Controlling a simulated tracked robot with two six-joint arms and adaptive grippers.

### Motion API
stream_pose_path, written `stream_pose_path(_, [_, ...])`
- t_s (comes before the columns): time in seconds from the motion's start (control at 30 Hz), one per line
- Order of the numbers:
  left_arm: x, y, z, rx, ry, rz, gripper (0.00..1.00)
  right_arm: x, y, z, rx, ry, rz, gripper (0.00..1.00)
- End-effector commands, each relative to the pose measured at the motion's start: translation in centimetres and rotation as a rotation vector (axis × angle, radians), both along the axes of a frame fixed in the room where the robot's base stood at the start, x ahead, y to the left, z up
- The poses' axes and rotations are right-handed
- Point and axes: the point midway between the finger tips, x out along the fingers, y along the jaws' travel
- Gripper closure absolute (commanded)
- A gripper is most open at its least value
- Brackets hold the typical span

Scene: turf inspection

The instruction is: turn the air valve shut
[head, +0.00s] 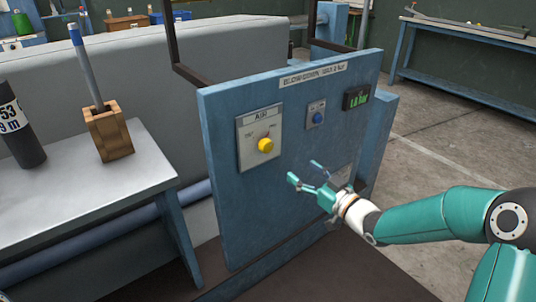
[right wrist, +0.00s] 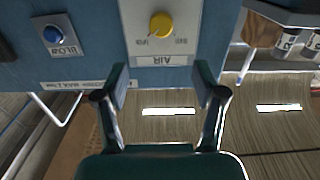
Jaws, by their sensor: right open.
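The air valve is a yellow knob (head: 265,145) on a grey plate marked AIR (head: 246,155), on the left part of an upright blue panel (head: 230,205). The small position words on the plate are too blurred to read, and I cannot tell which way the knob points. My right gripper (head: 304,171) is open and empty in front of the panel, below and right of the knob and apart from it. In the right wrist view, the yellow knob (right wrist: 160,25) shows upside down, beyond the open fingers (right wrist: 162,78) and between them in line. My left gripper is not in view.
A blue button (head: 318,118) and a green-lit display (head: 357,97) sit right of the valve. A grey bench (head: 140,180) at left carries a wooden holder (head: 108,132) and a dark cylinder (head: 22,128). A dark frame (head: 173,45) rises behind the panel.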

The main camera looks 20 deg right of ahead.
Motion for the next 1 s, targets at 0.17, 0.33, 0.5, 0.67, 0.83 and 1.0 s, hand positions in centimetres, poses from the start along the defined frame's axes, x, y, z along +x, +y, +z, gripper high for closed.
stream_pose_path(0.17, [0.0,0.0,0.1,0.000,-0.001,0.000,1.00,1.9,0.8,0.1,0.001,-0.002,0.004,0.30])
stream_pose_path(0.33, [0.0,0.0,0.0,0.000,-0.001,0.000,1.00,5.0,2.1,0.0,0.001,-0.001,0.005,0.30])
stream_pose_path(0.5, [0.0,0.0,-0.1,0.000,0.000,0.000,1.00,8.6,3.3,0.0,0.001,-0.001,0.003,0.30])
stream_pose_path(0.67, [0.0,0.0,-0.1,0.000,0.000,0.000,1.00,11.7,4.5,0.0,0.001,0.000,0.003,0.30])
stream_pose_path(0.83, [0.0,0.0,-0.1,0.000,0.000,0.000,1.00,14.1,5.3,0.0,0.002,0.001,0.003,0.30])
stream_pose_path(1.0, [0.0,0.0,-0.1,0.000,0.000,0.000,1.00,15.2,5.7,0.0,0.001,0.000,0.002,0.30])
